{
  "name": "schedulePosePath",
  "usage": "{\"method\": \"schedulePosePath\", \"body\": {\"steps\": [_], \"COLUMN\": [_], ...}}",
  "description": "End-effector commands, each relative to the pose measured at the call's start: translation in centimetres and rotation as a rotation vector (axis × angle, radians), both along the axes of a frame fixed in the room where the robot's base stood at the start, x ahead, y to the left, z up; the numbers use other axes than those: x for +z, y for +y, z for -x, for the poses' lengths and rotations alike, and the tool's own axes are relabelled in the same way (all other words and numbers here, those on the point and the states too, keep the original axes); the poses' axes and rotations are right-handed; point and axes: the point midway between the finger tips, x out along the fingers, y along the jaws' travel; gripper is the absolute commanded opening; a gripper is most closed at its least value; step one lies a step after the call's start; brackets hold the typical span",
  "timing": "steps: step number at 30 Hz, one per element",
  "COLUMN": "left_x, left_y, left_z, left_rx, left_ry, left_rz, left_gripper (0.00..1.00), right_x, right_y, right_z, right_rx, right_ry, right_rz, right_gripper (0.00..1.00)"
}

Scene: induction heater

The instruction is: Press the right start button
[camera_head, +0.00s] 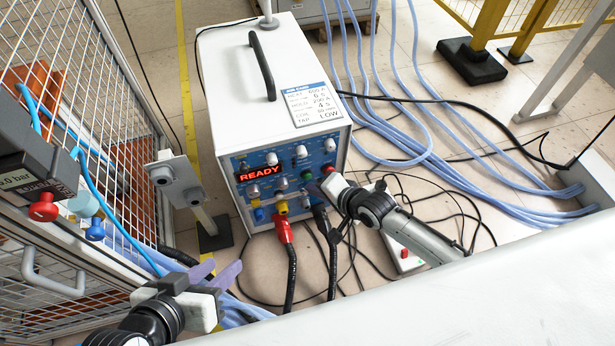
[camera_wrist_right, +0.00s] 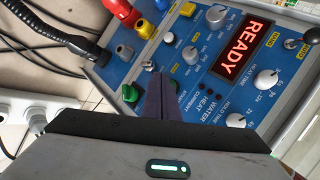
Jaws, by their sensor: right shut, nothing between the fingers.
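The white heater cabinet (camera_head: 225,75) stands in the middle of the head view, with a blue control panel (camera_head: 244,164) on its front. A green button (camera_head: 306,174) sits on the panel, and a dark green round one shows in the right wrist view (camera_wrist_right: 160,166). I cannot tell for sure which control is the right start button. My right gripper (camera_head: 317,188) is shut and empty, its dark fingertips in front of the panel's lower right part; they also show in the right wrist view (camera_wrist_right: 160,82). Contact is unclear. My left gripper (camera_head: 216,268) is open and empty, low and away from the cabinet.
The red display (camera_head: 259,172) reads READY. A red plug (camera_head: 283,230) and a black cable hang from the panel. A grey post box (camera_head: 176,180) and mesh cage (camera_head: 95,60) stand left. Blue hoses (camera_head: 400,100) and a box with a red button (camera_head: 404,254) lie right.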

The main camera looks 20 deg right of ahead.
Motion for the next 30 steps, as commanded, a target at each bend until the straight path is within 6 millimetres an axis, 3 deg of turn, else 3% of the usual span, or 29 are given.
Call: {"method": "schedulePosePath", "body": {"steps": [30], "left_x": [0.0], "left_y": [0.0], "left_z": [0.0], "left_rx": [0.000], "left_ry": [-0.001], "left_rz": [0.000], "left_gripper": [0.35], "right_x": [0.0], "right_y": [0.0], "right_z": [-1.1], "right_rx": [0.000], "right_ry": [0.000], "right_rz": [0.000], "right_gripper": [0.00]}}
